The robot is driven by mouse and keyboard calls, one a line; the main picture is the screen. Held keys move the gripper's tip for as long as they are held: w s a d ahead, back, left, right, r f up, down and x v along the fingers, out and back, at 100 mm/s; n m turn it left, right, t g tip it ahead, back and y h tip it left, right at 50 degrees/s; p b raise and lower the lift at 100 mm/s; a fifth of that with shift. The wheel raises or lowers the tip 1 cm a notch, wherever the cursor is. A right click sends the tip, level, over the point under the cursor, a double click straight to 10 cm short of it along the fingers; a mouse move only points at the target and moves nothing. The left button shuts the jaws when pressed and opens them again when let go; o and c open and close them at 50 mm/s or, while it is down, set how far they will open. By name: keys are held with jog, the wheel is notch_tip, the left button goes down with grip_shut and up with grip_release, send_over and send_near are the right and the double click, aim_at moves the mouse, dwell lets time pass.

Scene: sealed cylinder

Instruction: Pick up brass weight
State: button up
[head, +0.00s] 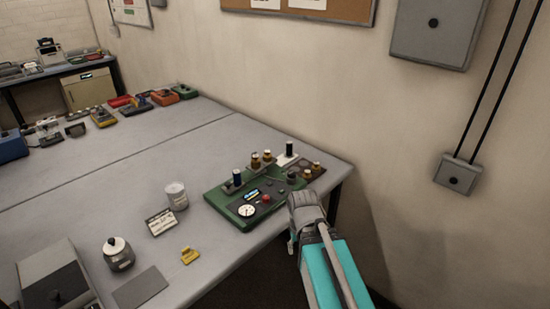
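Several small brass weights stand at the far right of the green apparatus; one brass weight (255,161) is beside another brass weight (267,157) near its back edge. Smaller brass pieces (316,167) sit on a dark brown holder (300,165) at the right corner. I cannot tell which is the task's weight. The green apparatus (226,208) has a white dial, a small display and a red knob. My gripper (304,200) is over the table's right edge, just in front of the apparatus's right side. Its fingers are not clear, and I cannot see anything held.
Dark cylinders with pale tops (289,148) stand upright around the apparatus. The middle of the grey table (130,170) is clear. A wall is close at right.

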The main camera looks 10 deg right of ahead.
jog(key=shift+o, duration=1.2)
jog(key=shift+a, duration=0.15)
jog(key=shift+o, duration=0.3)
jog(key=shift+w, duration=0.2)
jog(key=w+a+r+m+t+y, duration=0.1)
jog(key=w+m, duration=0.3)
jog(key=w, duration=0.2)
jog(key=w+a+r+m+t+y, duration=0.1)
jog(key=w+m+t+y, duration=0.1)
jog(key=w+m, duration=0.3)
jog(key=w+a+r+m+t+y, duration=0.1)
jog(key=w+a+m+t, duration=0.1)
jog(key=w+m, duration=0.2)
jog(key=shift+w+a+m, duration=0.1)
jog(key=shift+w+m, duration=0.2)
jog(key=shift+w, duration=1)
jog(key=w+r+m+t, duration=0.1)
jog(key=w+m, duration=0.1)
jog(key=w+d+r+m+t+y, duration=0.1)
jog(key=w+m, duration=0.2)
jog(key=w+d+r+m+t, duration=0.1)
jog(key=w+m, duration=0.2)
jog(key=shift+w+r+t+y+b, duration=0.2)
jog(key=shift+t+y+b, duration=0.1)
jog(key=w+d+r+m+t, duration=0.3)
jog(key=w+d+r+m, duration=0.1)
jog(key=w+m, duration=0.3)
jog(key=shift+w+d+r+m+t, duration=0.15)
jog(key=shift+w+d+m+t, duration=0.2)
jog(key=shift+m, duration=0.95)
